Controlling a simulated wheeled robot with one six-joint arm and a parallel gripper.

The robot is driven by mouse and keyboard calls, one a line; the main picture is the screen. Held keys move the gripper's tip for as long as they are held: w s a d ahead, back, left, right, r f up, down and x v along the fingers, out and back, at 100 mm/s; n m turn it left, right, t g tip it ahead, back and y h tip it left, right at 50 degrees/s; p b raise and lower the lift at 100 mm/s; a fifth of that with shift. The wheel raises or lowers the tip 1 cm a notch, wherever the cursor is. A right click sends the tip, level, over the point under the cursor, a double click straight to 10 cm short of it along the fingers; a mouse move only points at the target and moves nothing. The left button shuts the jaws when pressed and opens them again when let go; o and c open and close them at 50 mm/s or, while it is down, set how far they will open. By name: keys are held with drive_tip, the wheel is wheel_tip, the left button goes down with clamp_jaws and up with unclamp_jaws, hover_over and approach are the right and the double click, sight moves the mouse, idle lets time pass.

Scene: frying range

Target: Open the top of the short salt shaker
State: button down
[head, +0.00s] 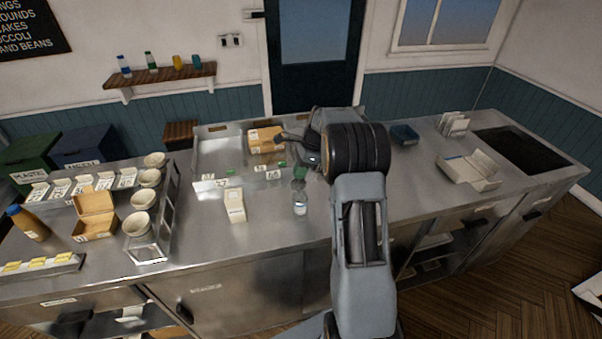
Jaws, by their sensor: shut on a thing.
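A small clear shaker with pale contents (300,206) stands upright on the steel counter, left of my arm. It looks like the short salt shaker, but its label is too small to read. A green piece (300,173) shows just above and behind it; I cannot tell whether it is the shaker's top or a separate thing. My gripper (291,147) reaches left from my dark wrist, above and behind the shaker. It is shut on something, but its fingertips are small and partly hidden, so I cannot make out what.
A cardboard box (262,146) lies close behind and left of my gripper. A white carton (235,206) stands left of the shaker. Small white cards (267,174) stand behind. A rack with cups (150,250) is at left. Bare counter lies in front of the shaker.

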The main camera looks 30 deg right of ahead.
drive_tip(key=shift+w+f+g, duration=0.1)
drive_tip(key=shift+f+g, duration=0.05)
drive_tip(key=shift+g, duration=0.15)
drive_tip(key=c, duration=1.3)
unclamp_jaws()
drive_tip(key=b+v, duration=0.1)
drive_tip(key=v, duration=1.3)
drive_tip(key=shift+w, duration=0.1)
